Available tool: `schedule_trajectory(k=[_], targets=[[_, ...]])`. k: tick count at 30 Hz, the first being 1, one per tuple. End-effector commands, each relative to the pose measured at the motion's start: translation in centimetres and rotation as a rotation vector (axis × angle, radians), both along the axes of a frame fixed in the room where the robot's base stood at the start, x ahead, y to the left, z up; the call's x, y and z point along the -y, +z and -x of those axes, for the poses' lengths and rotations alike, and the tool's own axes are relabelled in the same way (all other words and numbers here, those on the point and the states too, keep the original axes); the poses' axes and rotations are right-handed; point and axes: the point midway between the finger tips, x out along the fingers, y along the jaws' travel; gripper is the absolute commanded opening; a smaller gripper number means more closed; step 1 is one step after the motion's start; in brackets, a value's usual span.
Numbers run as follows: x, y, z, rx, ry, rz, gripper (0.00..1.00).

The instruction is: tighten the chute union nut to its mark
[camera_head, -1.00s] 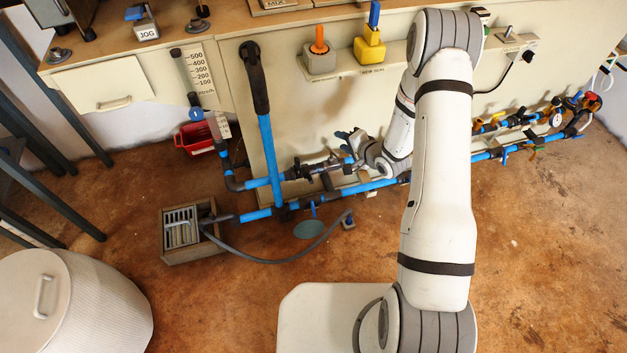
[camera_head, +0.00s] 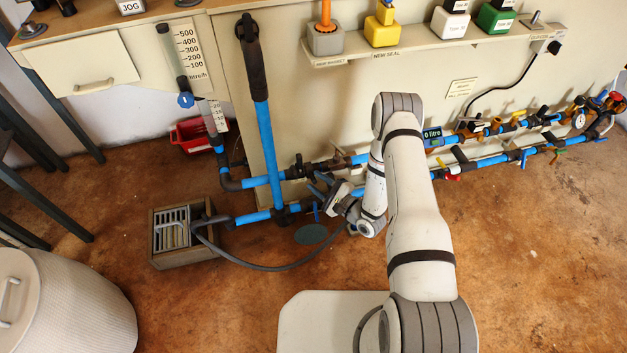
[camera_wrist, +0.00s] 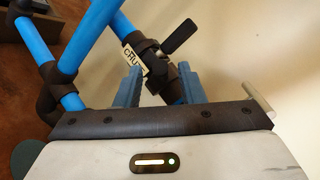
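My gripper (camera_wrist: 159,86) is open, its two grey-blue fingers apart. In the wrist view a dark fitting (camera_wrist: 158,62) on a blue pipe shows beyond and between the fingertips. It carries a pale tag with partly hidden lettering and has a black lever beside it. I cannot tell which ring of it is the chute union nut, and no tightening mark is legible. In the head view my gripper (camera_head: 322,188) is low at the pipes, just below the dark fittings (camera_head: 312,168) of the upper blue line. Contact with the fitting cannot be made out.
A lower blue pipe (camera_head: 250,218) runs close to the gripper. A drain box with a grate (camera_head: 165,255) and a grey hose (camera_head: 270,267) lie at left. A shelf (camera_head: 395,52) with colored blocks is above. The floor at right is clear.

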Motion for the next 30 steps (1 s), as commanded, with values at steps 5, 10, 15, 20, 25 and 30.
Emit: schedule_trajectory(k=[5,10,15,20,25,30], targets=[[-1.4,-0.1,-1.3,0.002,-0.001,0.001,0.35],[-1.7,0.0,-1.7,0.001,-0.004,0.002,0.35],[-1.6,0.0,-1.7,0.001,-0.004,0.002,0.35],[-1.6,0.0,-1.7,0.001,-0.004,0.002,0.22],[-1.6,0.0,-1.7,0.001,-0.004,0.002,0.08],[-1.6,0.0,-1.7,0.0,-0.004,0.002,0.0]])
